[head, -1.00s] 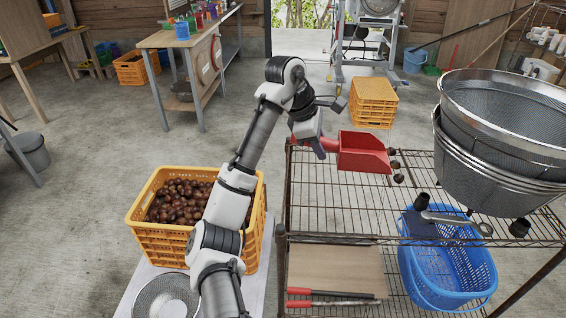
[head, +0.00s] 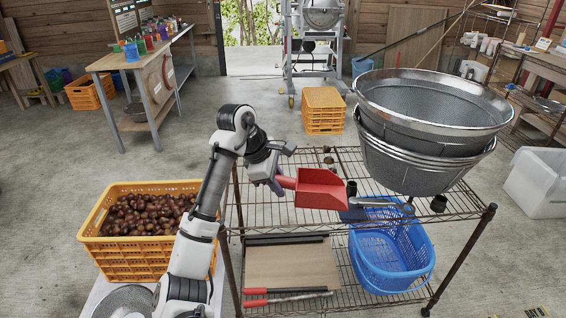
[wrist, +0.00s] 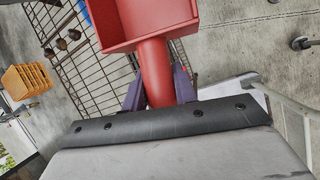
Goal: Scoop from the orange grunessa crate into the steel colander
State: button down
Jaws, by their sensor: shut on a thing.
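My gripper (head: 280,181) is shut on the handle of a red scoop (head: 320,188). In the wrist view the purple fingers (wrist: 159,90) are on both sides of the scoop's handle (wrist: 155,70). The scoop is in front of or above the wire rack; no chestnuts show in the visible part of its tray. The orange crate (head: 135,258), holding many brown chestnuts (head: 145,214), stands at left, partly behind my arm. A round steel mesh colander (head: 122,300) shows at the lower left, cut by the frame edge and partly hidden by my arm. Its inside is only partly visible.
Several chestnuts (wrist: 62,44) lie on the shelf behind the scoop. Below are a blue basket (head: 395,265) and a board (head: 290,264). Dark cups and a metal tool (head: 395,206) are near the tubs.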

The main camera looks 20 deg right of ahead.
jog(key=s+a+f+m+g+y, duration=0.1)
jog(key=s+a+f+m, duration=0.3)
jog(key=f, duration=1.4)
jog(key=s+a+f+m+g, duration=0.2)
jog(key=s+a+f+m, duration=0.2)
jog(key=f, duration=1.4)
jog(key=s+a+f+m+g+y, duration=0.1)
jog(key=s+a+f+m, duration=0.3)
jog(key=f, duration=1.4)
jog(key=s+a, duration=0.2)
jog(key=a, duration=0.1)
jog(key=shift+f+m+y, duration=0.3)
jog(key=shift+f, duration=0.05)
jog(key=shift+s+a, duration=0.15)
jog(key=shift+s, duration=0.05)
